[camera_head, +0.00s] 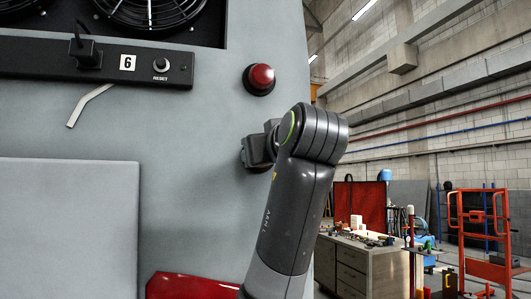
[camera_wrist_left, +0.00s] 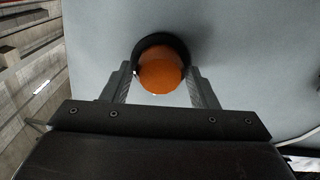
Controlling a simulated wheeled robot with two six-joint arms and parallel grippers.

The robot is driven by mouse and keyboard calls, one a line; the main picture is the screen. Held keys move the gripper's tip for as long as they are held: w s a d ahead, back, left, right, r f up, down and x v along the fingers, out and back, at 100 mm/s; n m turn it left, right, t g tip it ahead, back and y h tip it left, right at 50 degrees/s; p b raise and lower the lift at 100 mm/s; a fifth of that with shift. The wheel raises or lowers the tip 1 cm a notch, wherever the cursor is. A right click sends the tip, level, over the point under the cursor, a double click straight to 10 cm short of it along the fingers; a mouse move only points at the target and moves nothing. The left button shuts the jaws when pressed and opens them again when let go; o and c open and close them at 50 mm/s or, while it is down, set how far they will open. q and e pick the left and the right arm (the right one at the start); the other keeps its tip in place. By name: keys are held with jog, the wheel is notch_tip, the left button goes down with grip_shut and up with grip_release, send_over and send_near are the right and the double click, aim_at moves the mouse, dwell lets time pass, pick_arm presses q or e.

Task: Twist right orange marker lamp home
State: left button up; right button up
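The orange marker lamp (camera_wrist_left: 161,72) shows in the left wrist view as a round orange dome in a black ring on a grey panel (camera_wrist_left: 235,60). My left gripper (camera_wrist_left: 160,72) faces it, one finger on each side. A narrow gap shows between the fingers and the dome; whether the tips touch the black ring is unclear. In the head view my left gripper (camera_head: 256,151) is at the grey panel, below a red lamp (camera_head: 261,79). My right gripper is not in view.
A black strip with a "6" label (camera_head: 127,63) and reset knob sits at the upper left, under fans. A lighter flat panel (camera_head: 65,225) and a red part (camera_head: 190,287) are lower left. A cluttered workbench (camera_head: 362,265) and an orange frame (camera_head: 480,235) stand behind, right.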

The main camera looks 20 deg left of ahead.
pick_arm(q)
jog(key=c, duration=0.5)
jog(key=shift+c, duration=0.2)
jog(key=shift+m+b, duration=3.9)
jog(key=shift+m, duration=2)
jog(key=shift+r, duration=0.1)
jog(key=o, duration=1)
jog(key=shift+c, duration=0.2)
